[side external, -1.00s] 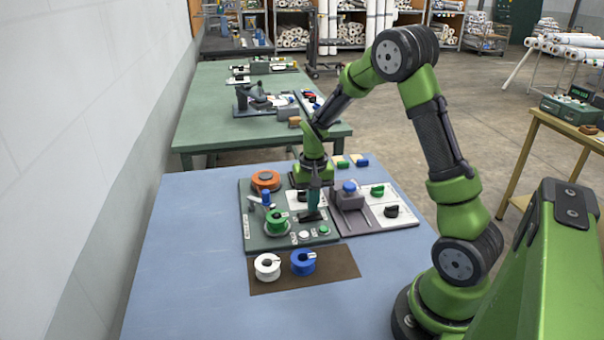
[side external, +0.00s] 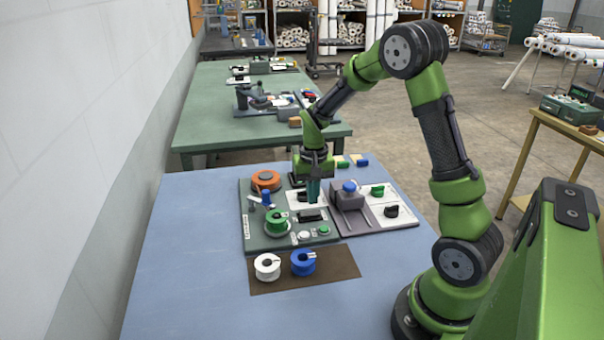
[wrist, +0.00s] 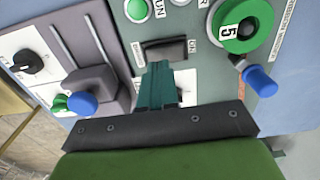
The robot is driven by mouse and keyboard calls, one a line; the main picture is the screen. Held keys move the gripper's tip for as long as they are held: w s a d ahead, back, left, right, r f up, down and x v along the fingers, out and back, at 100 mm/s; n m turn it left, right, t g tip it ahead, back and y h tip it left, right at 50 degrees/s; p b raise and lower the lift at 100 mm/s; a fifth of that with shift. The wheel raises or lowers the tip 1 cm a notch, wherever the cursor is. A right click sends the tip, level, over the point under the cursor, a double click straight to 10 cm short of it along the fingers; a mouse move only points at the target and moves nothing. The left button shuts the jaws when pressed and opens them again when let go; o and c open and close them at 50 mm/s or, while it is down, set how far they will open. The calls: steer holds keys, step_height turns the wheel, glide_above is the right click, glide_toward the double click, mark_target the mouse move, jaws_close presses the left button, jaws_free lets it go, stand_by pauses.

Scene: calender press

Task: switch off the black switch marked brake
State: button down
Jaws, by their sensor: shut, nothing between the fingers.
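A black rocker switch (side external: 311,215) sits on the grey-green control panel, beside the green spool. In the wrist view the black switch (wrist: 165,49) lies just beyond the fingertips, with an ON label beside it. No brake marking is legible, and I cannot tell which way the rocker is tipped. My gripper (side external: 313,200) is shut and empty, pointing down above the panel, close to the switch and behind it. Its teal fingers (wrist: 157,72) hide part of a white plate with a dark part on it.
A green spool (wrist: 240,22) and a blue knob (wrist: 260,81) are near the switch. A grey slider block with a blue knob (wrist: 82,103) stands on the other side. Black and green rotary knobs, white and green buttons, and white and blue spools (side external: 303,262) are nearby.

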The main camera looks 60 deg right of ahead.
mark_target(312, 212)
steer(key=shift+r, duration=1.9)
steer(key=s+a+r+n+t+y, duration=0.1)
steer(key=s+a+r+n+t, duration=0.1)
steer(key=s+a+r, duration=0.4)
steer(key=s+a+r+n+t+y, duration=0.1)
steer(key=s+a+r+n+t, duration=0.2)
steer(key=a, duration=0.8)
steer(key=s+r+t, duration=0.2)
steer(key=s+r, duration=0.2)
steer(key=r, duration=0.1)
steer(key=shift+s+a+r, duration=0.15)
steer(key=shift+a, duration=0.25)
